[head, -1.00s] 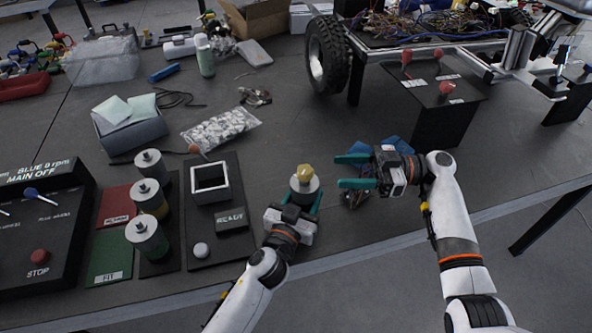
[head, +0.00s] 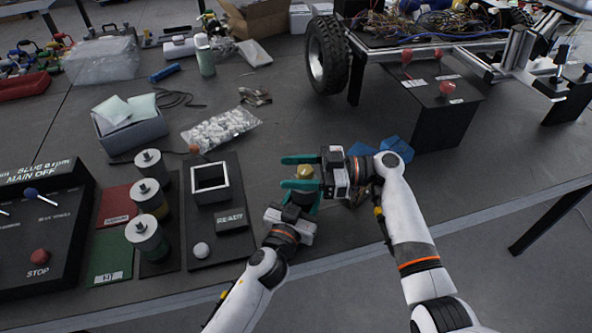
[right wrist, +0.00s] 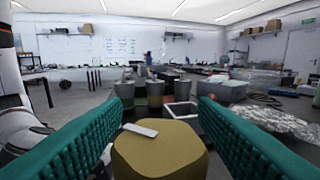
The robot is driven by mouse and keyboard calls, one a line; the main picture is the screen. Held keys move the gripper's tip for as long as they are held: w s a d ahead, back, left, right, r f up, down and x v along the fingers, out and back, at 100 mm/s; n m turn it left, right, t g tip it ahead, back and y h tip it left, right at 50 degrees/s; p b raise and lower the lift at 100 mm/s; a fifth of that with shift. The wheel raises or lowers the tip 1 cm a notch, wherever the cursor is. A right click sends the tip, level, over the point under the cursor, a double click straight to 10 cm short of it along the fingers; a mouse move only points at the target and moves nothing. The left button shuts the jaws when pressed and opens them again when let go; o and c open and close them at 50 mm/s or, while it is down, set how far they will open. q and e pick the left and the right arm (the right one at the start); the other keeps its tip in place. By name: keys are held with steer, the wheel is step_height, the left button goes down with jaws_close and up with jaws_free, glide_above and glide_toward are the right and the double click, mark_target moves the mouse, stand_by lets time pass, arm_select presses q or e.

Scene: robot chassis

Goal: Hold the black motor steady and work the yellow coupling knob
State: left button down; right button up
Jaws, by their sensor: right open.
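The yellow coupling knob (head: 304,172) sits on top of the motor (head: 303,189), which stands upright near the table's front edge. My right gripper (head: 288,172) reaches in from the right, its teal fingers open on either side of the knob. In the right wrist view the knob (right wrist: 160,152) lies between the two fingers (right wrist: 160,135), with a pale bar mark on its top and gaps at its sides. My left gripper (head: 300,207) is closed around the motor from the front. Much of the motor is hidden by the fingers.
To the left are a black panel with a grey square frame (head: 211,183), several grey-topped cylinders (head: 147,192) and a control box with a red stop button (head: 39,256). A blue object (head: 398,149) lies behind my right wrist. A wheeled chassis (head: 328,55) stands behind.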

steer(key=c, duration=1)
steer(key=shift+m+t, duration=0.4)
steer(key=shift+t, duration=0.2)
steer(key=m+t, duration=0.1)
steer(key=t, duration=0.1)
steer(key=m+t+h, duration=0.1)
steer(key=m+t, duration=0.2)
steer(key=t, duration=0.2)
steer(key=shift+w+m, duration=0.3)
steer(key=shift+w, duration=0.05)
steer(key=m+t+h, duration=0.2)
steer(key=t, duration=0.1)
steer(key=m+t+h, duration=0.1)
steer(key=shift+w+d+f+m+t, duration=0.1)
steer(key=shift+w+d+m+t, duration=0.2)
steer(key=shift+t, duration=0.1)
steer(key=shift+w+d+m+t+h, duration=0.1)
steer(key=shift+m+t+h, duration=0.75)
steer(key=shift+h, duration=0.25)
steer(key=shift+w+d+m+t+h, duration=0.1)
steer(key=shift+m+t+h, duration=0.75)
steer(key=shift+h, duration=0.25)
